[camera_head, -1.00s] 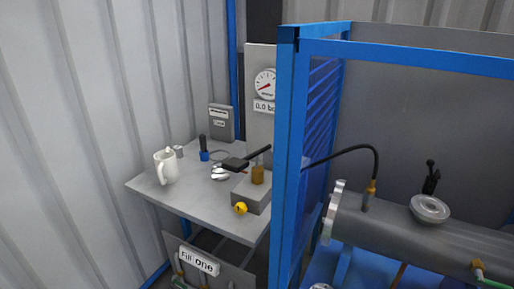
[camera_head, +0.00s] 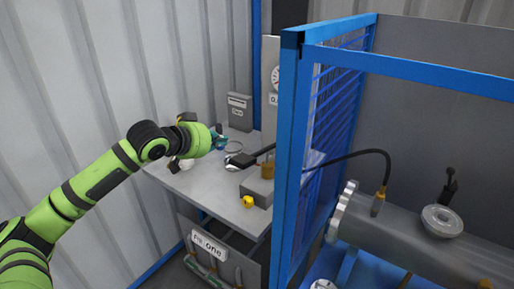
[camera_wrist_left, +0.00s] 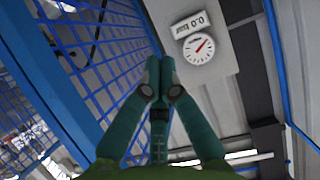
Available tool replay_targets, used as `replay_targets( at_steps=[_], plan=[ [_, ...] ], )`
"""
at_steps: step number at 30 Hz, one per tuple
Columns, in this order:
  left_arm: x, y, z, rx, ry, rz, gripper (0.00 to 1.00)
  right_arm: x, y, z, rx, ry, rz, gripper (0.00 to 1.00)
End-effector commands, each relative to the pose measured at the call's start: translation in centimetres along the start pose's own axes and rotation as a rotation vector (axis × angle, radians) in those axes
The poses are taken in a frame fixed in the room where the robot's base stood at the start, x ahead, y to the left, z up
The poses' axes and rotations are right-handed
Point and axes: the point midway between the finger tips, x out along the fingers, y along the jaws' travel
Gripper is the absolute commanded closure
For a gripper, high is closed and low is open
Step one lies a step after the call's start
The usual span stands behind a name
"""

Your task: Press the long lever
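The long lever (camera_head: 254,156) has a dark, flat grip and sits on a grey pump block (camera_head: 258,189) with a brass part (camera_head: 267,170), on the table behind the blue frame post. My left gripper (camera_head: 222,141) is in from the left, above the table, a little to the left of the lever's grip end and apart from it. In the left wrist view its teal fingers (camera_wrist_left: 160,78) meet at their tips, shut with nothing between them. The lever does not show clearly in that view. My right gripper is not in view.
The blue frame post (camera_head: 292,150) and mesh stand right of the pump block. A hose (camera_head: 350,153) runs to the steel shell (camera_head: 410,235). A gauge panel (camera_wrist_left: 190,40) reads 0.0 bar. My left arm mostly hides the white mug. A grey box (camera_head: 239,111) stands at the table's back.

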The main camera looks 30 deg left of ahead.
Motion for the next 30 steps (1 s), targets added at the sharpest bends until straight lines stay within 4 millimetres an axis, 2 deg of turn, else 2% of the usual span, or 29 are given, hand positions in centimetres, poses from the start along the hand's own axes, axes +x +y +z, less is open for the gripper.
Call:
replay_targets(
  at_steps=[11,17,20,30],
  plan=[
    [-0.3,0.3,-0.5,0.006,0.003,0.006,1.0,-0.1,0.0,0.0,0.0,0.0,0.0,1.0],
    [0.6,0.2,-0.7,0.0,0.005,0.005,1.0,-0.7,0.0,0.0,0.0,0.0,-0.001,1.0],
    [1.9,0.3,-0.9,0.0,0.006,0.007,1.0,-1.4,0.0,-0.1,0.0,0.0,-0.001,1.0],
    [8.4,0.4,-0.8,0.001,0.005,0.006,1.0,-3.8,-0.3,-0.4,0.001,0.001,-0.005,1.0]
  ],
)
